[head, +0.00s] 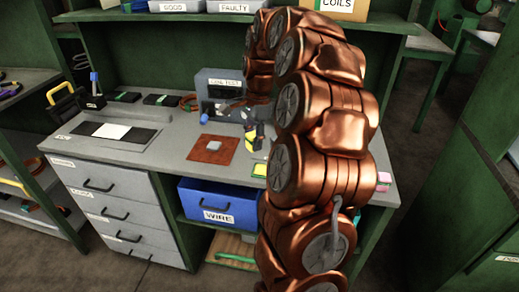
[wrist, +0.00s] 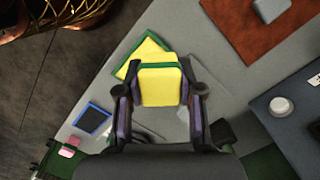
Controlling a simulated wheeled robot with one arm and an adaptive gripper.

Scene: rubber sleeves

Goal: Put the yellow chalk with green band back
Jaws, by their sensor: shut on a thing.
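The yellow chalk with green band (wrist: 160,84) is between the fingers of my gripper (wrist: 160,92) in the wrist view, with its green band at the far end. My gripper is shut on it. A flat yellow square with a green border (wrist: 136,60) lies on the bench top behind the chalk, partly covered by it. In the head view the chalk (head: 251,147) shows small and yellow beside my arm, and the yellow square (head: 259,169) lies on the bench in front of it. The gap between chalk and bench is hard to judge.
A blue-bordered dark square (wrist: 92,119) and a pink block (wrist: 69,148) lie near the bench edge. A brown mat (head: 212,150) with a grey block lies to the left in the head view. A grey tester box (head: 218,82) stands behind. A blue WIRE bin (head: 207,206) sits below.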

